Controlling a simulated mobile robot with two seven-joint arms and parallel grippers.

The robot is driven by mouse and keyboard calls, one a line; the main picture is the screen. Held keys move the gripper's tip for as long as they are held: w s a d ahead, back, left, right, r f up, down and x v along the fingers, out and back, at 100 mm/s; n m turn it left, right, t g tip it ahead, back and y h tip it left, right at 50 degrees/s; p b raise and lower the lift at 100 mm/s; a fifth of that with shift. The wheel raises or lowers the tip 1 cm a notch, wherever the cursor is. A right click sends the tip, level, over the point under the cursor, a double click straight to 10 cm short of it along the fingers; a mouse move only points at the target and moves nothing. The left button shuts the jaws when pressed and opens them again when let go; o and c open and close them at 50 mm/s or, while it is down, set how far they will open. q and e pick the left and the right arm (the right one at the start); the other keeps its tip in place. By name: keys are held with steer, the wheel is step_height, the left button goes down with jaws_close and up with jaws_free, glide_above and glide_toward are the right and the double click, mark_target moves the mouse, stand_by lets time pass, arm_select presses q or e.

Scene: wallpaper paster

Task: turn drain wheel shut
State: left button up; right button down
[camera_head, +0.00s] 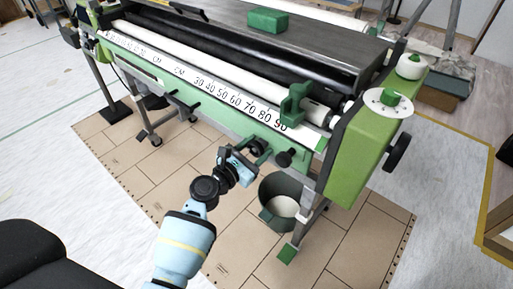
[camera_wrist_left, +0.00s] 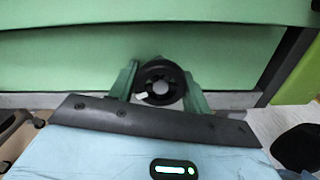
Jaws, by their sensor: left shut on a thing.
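The drain wheel is a small black ring-shaped wheel (camera_wrist_left: 160,70) on the front of the green machine. In the left wrist view it sits between the two green fingers of my left gripper (camera_wrist_left: 163,88), with a small white mark at its lower left. My left gripper is shut on the wheel, one finger on each side. In the head view my left gripper (camera_head: 257,152) reaches up to the machine's front panel and partly hides the wheel. My right gripper is not in view.
The green pasting machine (camera_head: 360,150) stands on brown floor covering (camera_head: 150,185). A dark bucket (camera_head: 268,217) stands below, right of my left gripper. A black knob (camera_head: 285,158) is to the right of the wheel. A machine leg (camera_head: 308,217) stands beside the bucket.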

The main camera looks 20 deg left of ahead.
arm_select(q)
steer(key=m+b, duration=0.1)
steer(key=m, duration=0.2)
steer(key=shift+m, duration=0.3)
steer(key=m+b, duration=0.1)
steer(key=m, duration=0.2)
steer(key=shift+a+m, duration=0.1)
steer(key=shift+m, duration=0.2)
steer(key=m, duration=0.2)
steer(key=shift+m+b, duration=0.4)
steer(key=m, duration=0.2)
steer(key=shift+m, duration=0.4)
steer(key=m, duration=0.4)
steer(key=shift+r, duration=0.15)
steer(key=m, duration=0.5)
steer(key=shift+r+p, duration=0.1)
steer(key=shift+p, duration=0.25)
steer(key=shift+m, duration=0.3)
